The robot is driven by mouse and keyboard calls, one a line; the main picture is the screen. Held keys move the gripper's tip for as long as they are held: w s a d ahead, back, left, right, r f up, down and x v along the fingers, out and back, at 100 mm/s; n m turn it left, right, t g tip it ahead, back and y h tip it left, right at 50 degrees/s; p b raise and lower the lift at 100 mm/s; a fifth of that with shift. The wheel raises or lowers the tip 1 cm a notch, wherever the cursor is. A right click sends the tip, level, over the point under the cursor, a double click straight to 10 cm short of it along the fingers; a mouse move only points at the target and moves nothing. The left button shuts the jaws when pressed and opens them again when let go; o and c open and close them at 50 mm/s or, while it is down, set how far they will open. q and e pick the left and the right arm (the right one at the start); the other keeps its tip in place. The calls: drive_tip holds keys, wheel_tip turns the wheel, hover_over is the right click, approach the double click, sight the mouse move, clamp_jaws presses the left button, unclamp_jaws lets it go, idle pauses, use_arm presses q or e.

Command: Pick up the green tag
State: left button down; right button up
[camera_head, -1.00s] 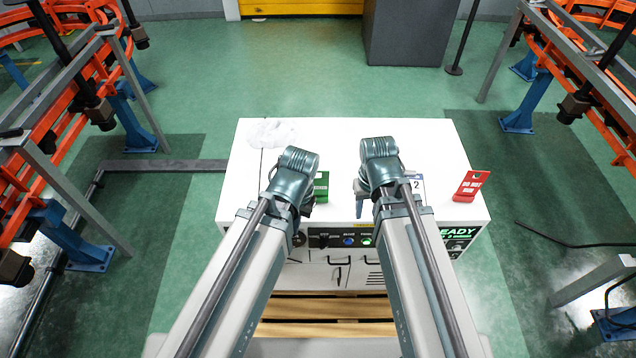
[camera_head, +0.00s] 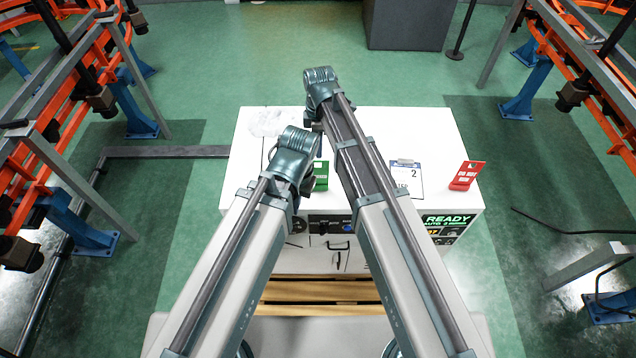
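The green tag (camera_head: 321,176) stands on the white cabinet top, just right of my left wrist and partly hidden by it. My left gripper (camera_head: 306,188) is at the tag's left side, mostly hidden under its own wrist; I cannot tell whether it touches the tag or is open. My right arm reaches across to the left, its wrist beyond the tag. Only a small part of my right gripper (camera_head: 319,147) shows, just behind the tag, between the two arms; its opening cannot be seen.
A red tag (camera_head: 467,175) stands at the right of the white cabinet (camera_head: 440,135). A clipboard (camera_head: 407,178) marked 2 lies left of it. A clear plastic-like item (camera_head: 268,122) lies at the back left. The back right top is clear.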

drive_tip(key=shift+f+b, duration=4.4)
drive_tip(key=b, duration=0.5)
hover_over(318, 184)
wheel_tip(318, 184, down, 5)
drive_tip(key=shift+w+f, duration=0.1)
clamp_jaws()
